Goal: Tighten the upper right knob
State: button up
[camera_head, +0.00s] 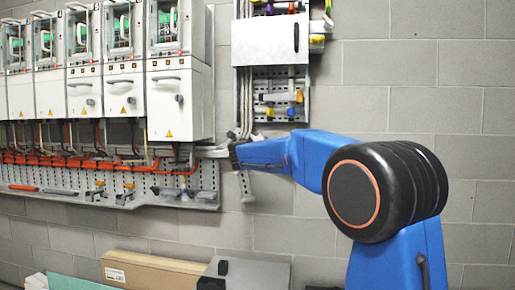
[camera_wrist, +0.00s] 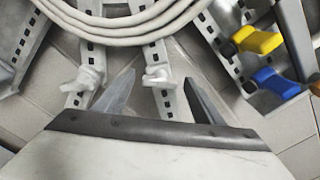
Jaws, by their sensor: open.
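My gripper (camera_wrist: 158,80) is open, its two grey fingers spread apart with nothing between their tips that I can see being held. A light grey wing-shaped knob (camera_wrist: 158,74) on a slotted rail lies in line with the gap between the fingers in the wrist view. A similar grey knob (camera_wrist: 88,77) sits on another rail to the left, outside the left finger. I cannot tell which knob is the upper right one. In the head view my gripper (camera_head: 213,150) is small, at the right end of the cabinet row, and no knob shows clearly there.
A yellow handle (camera_wrist: 257,40) and a blue handle (camera_wrist: 277,82) are right of the fingers. A bundle of grey cables (camera_wrist: 125,27) curves across the rails. White drive cabinets (camera_head: 178,103) stand at left; a cardboard box (camera_head: 150,270) lies below. The block wall at right is bare.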

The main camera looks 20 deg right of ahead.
jog(key=shift+c, duration=0.4)
jog(key=c, duration=1)
jog(key=shift+s+d+m, duration=0.1)
jog(key=shift+m, duration=4.35)
jog(key=shift+s+d+m, duration=0.1)
jog(key=shift+m, duration=4.35)
